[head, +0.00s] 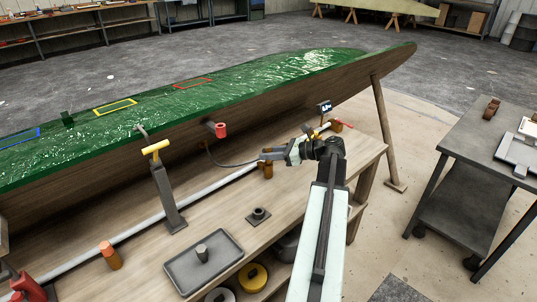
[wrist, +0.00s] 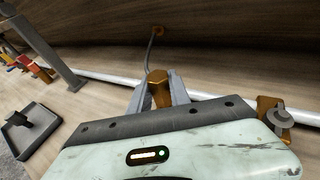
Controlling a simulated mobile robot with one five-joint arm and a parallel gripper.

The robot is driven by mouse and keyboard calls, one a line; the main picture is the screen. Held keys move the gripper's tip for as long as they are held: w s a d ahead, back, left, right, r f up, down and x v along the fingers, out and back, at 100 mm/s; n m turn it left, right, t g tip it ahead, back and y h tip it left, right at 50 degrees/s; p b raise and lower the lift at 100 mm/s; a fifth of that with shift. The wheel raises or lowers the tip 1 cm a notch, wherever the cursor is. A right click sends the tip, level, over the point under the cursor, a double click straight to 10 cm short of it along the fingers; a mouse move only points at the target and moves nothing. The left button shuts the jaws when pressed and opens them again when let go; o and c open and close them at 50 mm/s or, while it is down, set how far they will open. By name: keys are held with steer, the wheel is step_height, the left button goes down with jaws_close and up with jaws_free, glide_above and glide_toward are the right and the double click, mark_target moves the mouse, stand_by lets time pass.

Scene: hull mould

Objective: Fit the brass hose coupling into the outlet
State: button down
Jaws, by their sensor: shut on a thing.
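My gripper (head: 266,156) is shut on the brass hose coupling (wrist: 160,90), a hexagonal brass piece held between its two fingers in the wrist view. In the head view, brass (head: 268,170) shows at the fingertips, above the bench. A thin dark hose (head: 230,163) runs from the coupling up to a small brass fitting (wrist: 157,30) on the hull's side. Another brass fitting with a grey round part (wrist: 278,117) stands at the right of the wrist view, apart from the coupling. I cannot tell which fitting is the outlet.
The wooden bench (head: 220,225) carries a grey tray (head: 188,268), a clamp post (head: 168,195) and a black-based fitting (head: 259,215). A white pipe (head: 225,178) runs along the hull's foot. The green hull (head: 240,80) overhangs the bench. A grey cart (head: 480,130) stands right.

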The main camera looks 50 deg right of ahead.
steer(key=shift+f+b, duration=0.7)
steer(key=shift+f, duration=0.15)
steer(key=c, duration=1.1)
jaws_free()
steer(key=p+v, duration=0.2)
steer(key=v, duration=0.5)
steer(key=shift+s+d+r, duration=0.1)
steer(key=shift+s+r, duration=0.1)
steer(key=shift+s, duration=0.15)
